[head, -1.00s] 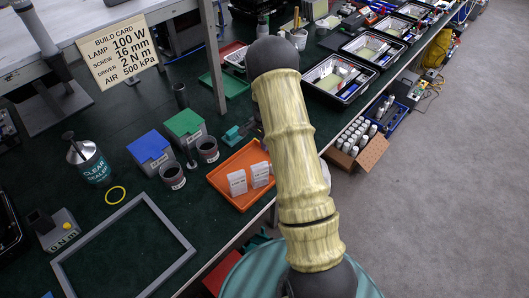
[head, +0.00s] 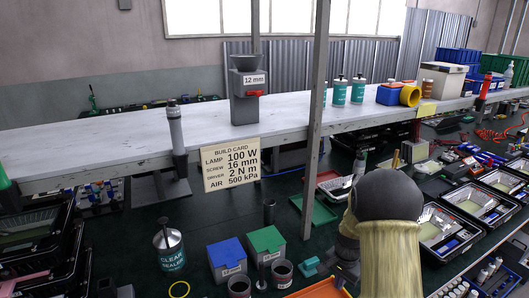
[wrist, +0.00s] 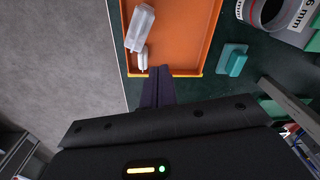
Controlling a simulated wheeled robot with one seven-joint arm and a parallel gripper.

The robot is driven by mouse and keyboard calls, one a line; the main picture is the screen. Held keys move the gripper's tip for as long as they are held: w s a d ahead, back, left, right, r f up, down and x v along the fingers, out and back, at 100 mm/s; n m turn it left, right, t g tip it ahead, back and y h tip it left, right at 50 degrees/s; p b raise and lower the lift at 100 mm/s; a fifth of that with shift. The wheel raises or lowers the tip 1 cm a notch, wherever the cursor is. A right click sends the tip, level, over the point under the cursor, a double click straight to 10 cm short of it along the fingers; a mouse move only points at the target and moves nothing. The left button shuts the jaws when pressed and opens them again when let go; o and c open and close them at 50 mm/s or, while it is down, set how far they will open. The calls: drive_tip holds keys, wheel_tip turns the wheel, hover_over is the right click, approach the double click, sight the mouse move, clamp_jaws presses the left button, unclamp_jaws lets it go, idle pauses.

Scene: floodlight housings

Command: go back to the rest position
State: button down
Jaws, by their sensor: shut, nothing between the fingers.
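My gripper (wrist: 158,86) shows in the wrist view with its dark fingers together and nothing between them. The fingertips appear over the near edge of an orange tray (wrist: 185,62). A pale block (wrist: 141,28) and a smaller white piece (wrist: 142,58) lie in the tray, to the left of the fingertips. Only a sliver of the orange tray shows there, partly hidden by the arm.
A teal block (wrist: 232,60) lies right of the tray. Blue (head: 227,258) and green (head: 266,243) bins, dark cups (head: 282,273) and a sealer can (head: 169,250) stand on the bench. A shelf (head: 110,140) with a post (head: 318,120) rises behind. Grey floor (wrist: 50,60) is clear at left in the wrist view.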

drive_tip(key=s+a+r+n+t, duration=0.1)
drive_tip(key=s+a+r+n, duration=0.3)
drive_tip(key=s, duration=0.5)
drive_tip(key=s+a+r+n+t, duration=0.1)
drive_tip(key=s+a+r+n, duration=0.3)
drive_tip(key=s+r+n, duration=0.2)
drive_tip(key=s+r, duration=0.2)
drive_tip(key=s, duration=0.2)
drive_tip(key=shift+s+r, duration=0.1)
